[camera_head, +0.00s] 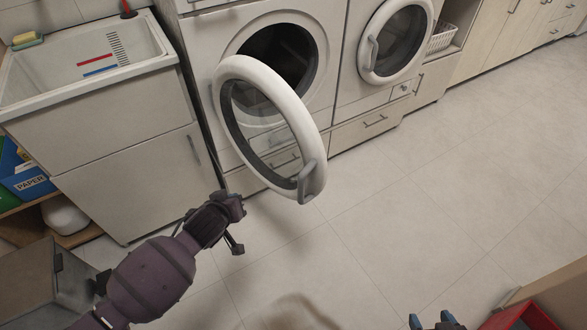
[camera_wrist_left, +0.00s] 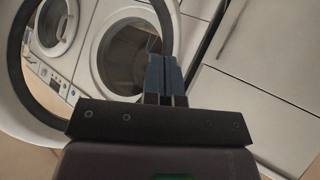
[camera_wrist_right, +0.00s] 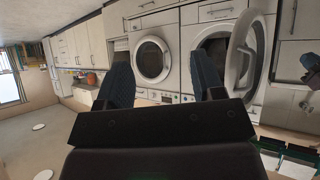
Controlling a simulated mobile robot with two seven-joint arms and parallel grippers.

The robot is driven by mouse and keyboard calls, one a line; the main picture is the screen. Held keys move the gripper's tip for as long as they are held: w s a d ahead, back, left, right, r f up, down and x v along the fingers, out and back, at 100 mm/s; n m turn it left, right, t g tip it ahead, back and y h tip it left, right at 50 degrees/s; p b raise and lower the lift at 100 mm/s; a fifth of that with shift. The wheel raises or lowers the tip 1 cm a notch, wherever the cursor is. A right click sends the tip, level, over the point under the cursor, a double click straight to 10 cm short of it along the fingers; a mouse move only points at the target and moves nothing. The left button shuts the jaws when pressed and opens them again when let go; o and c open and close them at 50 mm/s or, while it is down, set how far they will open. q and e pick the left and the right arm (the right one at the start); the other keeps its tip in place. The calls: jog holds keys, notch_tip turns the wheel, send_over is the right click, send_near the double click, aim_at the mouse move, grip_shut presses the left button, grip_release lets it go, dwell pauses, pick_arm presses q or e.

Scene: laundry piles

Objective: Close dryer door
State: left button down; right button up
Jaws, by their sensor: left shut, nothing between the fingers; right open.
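The dryer door (camera_head: 309,124) is a white ring with a glass centre and a grey handle (camera_head: 312,182). It stands wide open, swung out from the left machine, whose dark drum opening (camera_head: 287,55) is bare. The open door also shows in the right wrist view (camera_wrist_right: 237,53). My left gripper (camera_wrist_left: 165,75) is shut and empty; in the left wrist view its fingers overlap the door ring (camera_wrist_left: 22,85), but contact cannot be told. My right gripper (camera_head: 437,321) is open and empty at the bottom edge, far from the door.
A second machine with its round door shut (camera_head: 396,40) stands to the right. A sink cabinet (camera_head: 140,165) is on the left. A red box (camera_head: 520,318) shows at the lower right. The tiled floor (camera_head: 420,200) in front of the machines is clear.

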pick_arm(q)
notch_tip(320, 180, down, 4)
jog(key=s+f+m+h+b, duration=0.1)
jog(key=s+m+h+b, duration=0.1)
jog(key=m+h+b, duration=0.1)
jog(key=m+t+h, duration=0.3)
jog(key=m+h, duration=0.4)
send_near(300, 162)
jog(key=v, duration=0.6)
jog(key=shift+m, duration=0.3)
jog(key=b+x, duration=0.3)
jog(key=x, duration=0.8)
jog(key=shift+w+d+f, duration=0.2)
jog(key=shift+w, duration=0.2)
jog(key=shift+w+d, duration=0.25)
jog(key=shift+w+d+r, duration=0.1)
jog(key=shift+w+d, duration=0.2)
jog(key=shift+w, duration=0.05)
pick_arm(e)
jog(key=shift+n+g, duration=0.3)
jog(key=shift+n, duration=0.1)
jog(key=f, duration=0.1)
jog(key=a+f, duration=0.1)
jog(key=f, duration=0.1)
jog(key=shift+w+a+f, duration=0.15)
jog(key=shift+w+f, duration=0.15)
jog(key=shift+f, duration=0.1)
